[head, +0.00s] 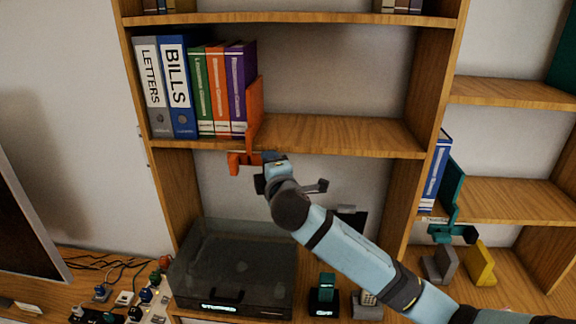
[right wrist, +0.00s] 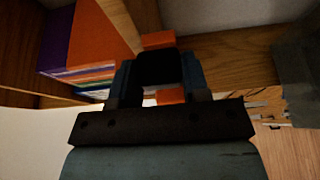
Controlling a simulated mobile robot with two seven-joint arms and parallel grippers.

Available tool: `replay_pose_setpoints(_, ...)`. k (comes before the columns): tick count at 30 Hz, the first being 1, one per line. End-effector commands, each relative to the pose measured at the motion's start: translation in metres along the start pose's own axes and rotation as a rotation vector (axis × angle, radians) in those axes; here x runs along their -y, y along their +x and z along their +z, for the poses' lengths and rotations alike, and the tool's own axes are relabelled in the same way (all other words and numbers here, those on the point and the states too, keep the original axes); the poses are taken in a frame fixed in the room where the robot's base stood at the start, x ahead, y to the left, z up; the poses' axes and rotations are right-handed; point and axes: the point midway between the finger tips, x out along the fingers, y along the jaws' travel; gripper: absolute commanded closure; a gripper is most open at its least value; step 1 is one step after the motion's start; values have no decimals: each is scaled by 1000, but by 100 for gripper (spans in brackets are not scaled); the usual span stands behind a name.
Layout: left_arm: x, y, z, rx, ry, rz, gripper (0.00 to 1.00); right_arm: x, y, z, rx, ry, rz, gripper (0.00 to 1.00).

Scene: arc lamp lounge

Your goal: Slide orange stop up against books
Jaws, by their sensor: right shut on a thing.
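The orange stop (head: 254,105) has an upright plate on the middle shelf, right of the books, and a clamp part (head: 236,164) below the shelf's front edge. The row of books ends in a purple one (head: 236,82); the plate looks very close to it, and I cannot tell if they touch. My right gripper (head: 264,168) is shut on the stop's lower part under the shelf edge. In the right wrist view the gripper (right wrist: 160,72) has orange (right wrist: 170,96) between its fingers, with the orange plate (right wrist: 102,30) beyond. My left gripper is out of view.
The middle shelf (head: 340,132) is bare right of the stop. A dark translucent-lidded box (head: 235,270) stands below. A teal stop (head: 452,195) stands beside a blue book (head: 434,175) on the right-hand shelf.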

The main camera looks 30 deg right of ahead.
Motion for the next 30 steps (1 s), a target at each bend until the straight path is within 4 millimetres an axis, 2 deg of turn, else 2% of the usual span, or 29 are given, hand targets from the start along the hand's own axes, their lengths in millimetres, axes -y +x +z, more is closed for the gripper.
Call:
replay_pose_setpoints(12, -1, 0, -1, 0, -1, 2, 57, 0, 2, -3, 1, 0, 1, 100)
replay_pose_setpoints(13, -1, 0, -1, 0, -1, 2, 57, 0, 2, -3, 1, 0, 1, 53)
replay_pose_setpoints(15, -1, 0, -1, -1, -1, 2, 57, 0, 2, -3, 1, 0, 1, 37)
replay_pose_setpoints(16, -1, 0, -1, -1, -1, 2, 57, 0, 2, -3, 1, 0, 1, 32)
replay_pose_setpoints(25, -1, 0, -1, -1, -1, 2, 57, 1, 0, -3, 1, 0, 0, 32)
replay_pose_setpoints(30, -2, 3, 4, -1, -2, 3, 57, 3, -19, -3, 0, 1, 0, 32)
